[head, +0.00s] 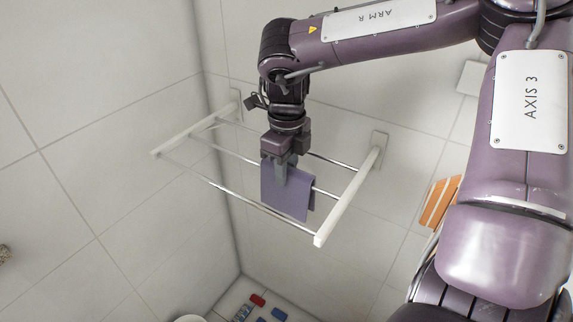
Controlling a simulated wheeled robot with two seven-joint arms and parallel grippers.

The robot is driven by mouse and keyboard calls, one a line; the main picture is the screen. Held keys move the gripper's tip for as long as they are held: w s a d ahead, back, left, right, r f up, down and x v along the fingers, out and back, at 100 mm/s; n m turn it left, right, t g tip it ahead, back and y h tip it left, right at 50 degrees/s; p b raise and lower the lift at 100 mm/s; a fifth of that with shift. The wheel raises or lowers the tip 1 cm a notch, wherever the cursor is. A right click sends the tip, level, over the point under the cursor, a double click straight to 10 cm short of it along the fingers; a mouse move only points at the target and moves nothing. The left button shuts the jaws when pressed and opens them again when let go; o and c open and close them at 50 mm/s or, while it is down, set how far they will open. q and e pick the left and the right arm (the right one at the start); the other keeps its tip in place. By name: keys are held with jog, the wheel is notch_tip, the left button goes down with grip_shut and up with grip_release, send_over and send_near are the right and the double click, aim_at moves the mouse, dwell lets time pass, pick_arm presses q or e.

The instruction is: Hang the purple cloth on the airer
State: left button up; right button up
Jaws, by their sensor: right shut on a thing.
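The purple cloth (288,197) hangs down at the airer, across the area of its middle rail. The airer is a wall rack with two white side arms (345,203) and several thin metal rails (250,204). My right gripper (286,172) points down from above and is shut on the upper part of the cloth. Part of the cloth's top edge is hidden by the gripper fingers. I cannot tell whether the cloth is folded over the rail or only held beside it. My left gripper is not in view.
An orange and white striped item (439,202) shows at the right, partly behind my arm. Small red (257,300) and blue (278,314) items lie low at the bottom. Tiled walls stand behind and left of the airer. The left half of the airer is bare.

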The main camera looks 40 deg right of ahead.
jog(key=shift+f, duration=0.6)
jog(key=o, duration=1)
jog(key=shift+o, duration=0.2)
notch_tip(320, 180, up, 8)
jog(key=shift+f+b, duration=0.1)
jog(key=shift+b, duration=0.65)
